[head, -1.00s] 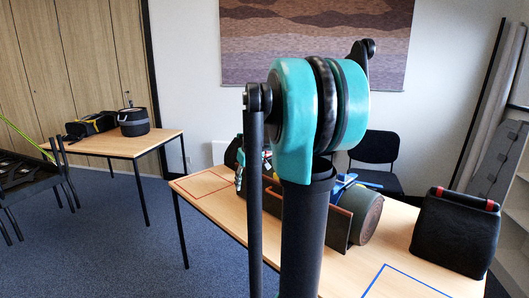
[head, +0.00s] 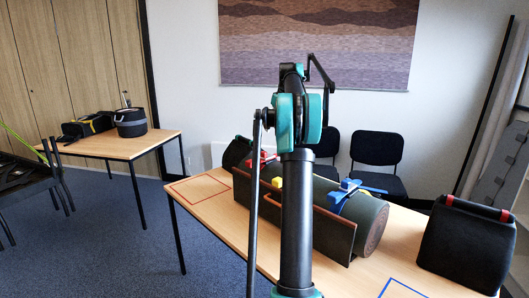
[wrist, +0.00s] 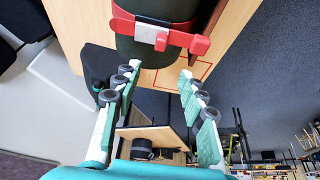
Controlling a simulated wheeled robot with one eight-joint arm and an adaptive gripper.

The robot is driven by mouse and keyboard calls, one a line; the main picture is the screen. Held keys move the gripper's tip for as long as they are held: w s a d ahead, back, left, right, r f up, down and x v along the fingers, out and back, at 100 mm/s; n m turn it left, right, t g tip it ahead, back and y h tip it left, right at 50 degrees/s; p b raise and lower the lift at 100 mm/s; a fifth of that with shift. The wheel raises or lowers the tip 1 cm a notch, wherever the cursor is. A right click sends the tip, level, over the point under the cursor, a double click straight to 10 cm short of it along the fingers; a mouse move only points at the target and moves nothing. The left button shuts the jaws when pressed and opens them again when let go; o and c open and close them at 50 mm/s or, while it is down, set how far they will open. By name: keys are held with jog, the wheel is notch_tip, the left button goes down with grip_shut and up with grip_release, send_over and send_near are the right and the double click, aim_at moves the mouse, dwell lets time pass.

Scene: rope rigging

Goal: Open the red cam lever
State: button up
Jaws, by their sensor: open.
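The red cam lever (wrist: 199,45) is at the top of the wrist view, on a red strap (wrist: 124,25) with a silver buckle (wrist: 150,35). The strap crosses a dark green roll (wrist: 165,8). In the head view the red lever (head: 268,157) shows at the roll's far left end, partly behind my arm. My gripper (wrist: 160,74) is open and empty, its two fingers spread wide. The lever and buckle lie just beyond the fingertips, in line with the gap between them, and look apart from them. My arm hides the gripper in the head view.
A blue clamp (head: 352,190) and a yellow one (head: 277,182) are on the same roll, behind a brown board (head: 325,232). A black bag (head: 465,243) stands on the table's right. Red (head: 201,190) and blue (head: 400,290) outlines mark bare tabletop.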

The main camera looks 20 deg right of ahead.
aim_at(264, 152)
jog(key=x, duration=1.5)
jog(key=shift+s, duration=0.1)
grip_shut()
